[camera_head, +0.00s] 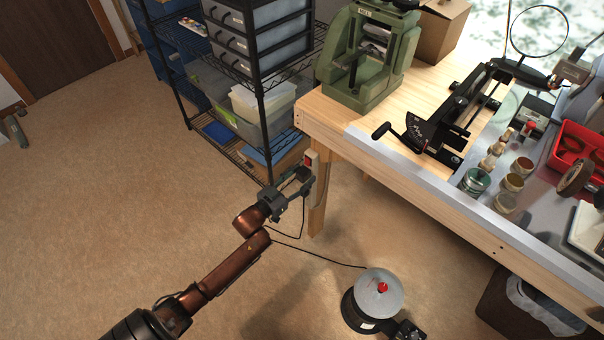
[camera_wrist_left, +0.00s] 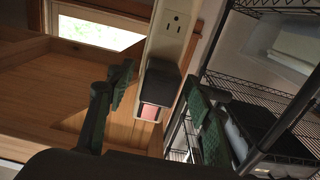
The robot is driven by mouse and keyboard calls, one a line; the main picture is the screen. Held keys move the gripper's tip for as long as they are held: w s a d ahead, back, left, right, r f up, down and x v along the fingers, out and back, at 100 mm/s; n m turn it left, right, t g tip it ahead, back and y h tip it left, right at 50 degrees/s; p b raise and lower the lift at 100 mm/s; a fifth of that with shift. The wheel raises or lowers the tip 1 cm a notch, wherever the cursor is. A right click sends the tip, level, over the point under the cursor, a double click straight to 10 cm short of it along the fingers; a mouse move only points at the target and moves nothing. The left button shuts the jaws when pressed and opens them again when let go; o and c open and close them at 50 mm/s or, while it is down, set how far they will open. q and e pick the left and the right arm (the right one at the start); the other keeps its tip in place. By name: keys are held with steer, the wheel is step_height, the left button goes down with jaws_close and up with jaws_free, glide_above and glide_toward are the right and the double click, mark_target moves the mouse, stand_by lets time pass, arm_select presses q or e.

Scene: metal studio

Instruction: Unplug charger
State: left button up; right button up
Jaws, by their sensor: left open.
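The charger (camera_wrist_left: 160,82) is a dark block plugged into a pale power strip (camera_wrist_left: 176,30) on the table leg. The strip has a free socket above the charger and a red switch (camera_wrist_left: 151,112) below it. In the head view the strip (camera_head: 311,160) shows at the table corner; the charger is hard to make out there among the dark fingers. My left gripper (camera_head: 300,184) is open at the strip. In the left wrist view its fingers (camera_wrist_left: 160,88) stand on either side of the charger, with gaps visible.
A thin black cord (camera_head: 318,255) runs along the floor to a round grey machine (camera_head: 378,293) with a red knob. The wire shelf (camera_head: 262,105) stands close left of the strip. The wooden table (camera_head: 345,122) carries a green press (camera_head: 368,58) and tools.

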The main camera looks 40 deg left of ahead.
mark_target(300, 179)
arm_select(q)
steer(key=shift+p, duration=0.3)
stand_by(0.4)
steer(key=shift+c, duration=0.5)
jaws_close()
steer(key=shift+s, duration=0.15)
steer(key=shift+s+a+p, duration=0.2)
steer(key=shift+s+p, duration=1.25)
steer(key=shift+s, duration=1.4)
